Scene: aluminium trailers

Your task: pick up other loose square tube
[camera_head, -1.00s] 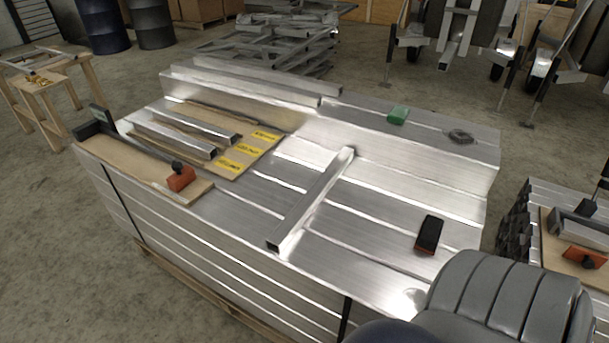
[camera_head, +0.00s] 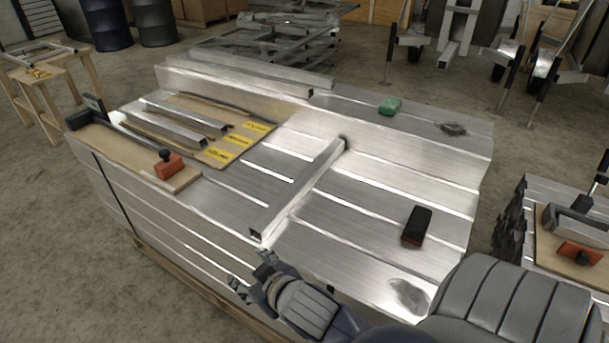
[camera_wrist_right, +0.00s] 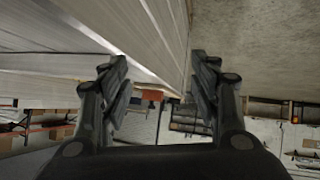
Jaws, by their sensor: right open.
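A loose square tube (camera_head: 300,192) lies alone, slantwise, across the top of the aluminium stack (camera_head: 345,225), its open near end close to the front edge. Two shorter tubes (camera_head: 187,107) (camera_head: 176,130) lie side by side on a thin board with yellow labels (camera_head: 228,156). My right gripper (camera_head: 252,276) is at the front edge of the stack, just below the near end of the loose tube and apart from it. In the right wrist view its two fingers (camera_wrist_right: 160,85) are spread with nothing between them. My left gripper is not in view.
A clamp with an orange handle (camera_head: 169,166) sits on a board at the stack's left. A black and orange block (camera_head: 417,226) and a green block (camera_head: 390,106) lie on top. Longer tubes (camera_head: 240,81) lie along the back. A second stack (camera_head: 540,200) stands at right.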

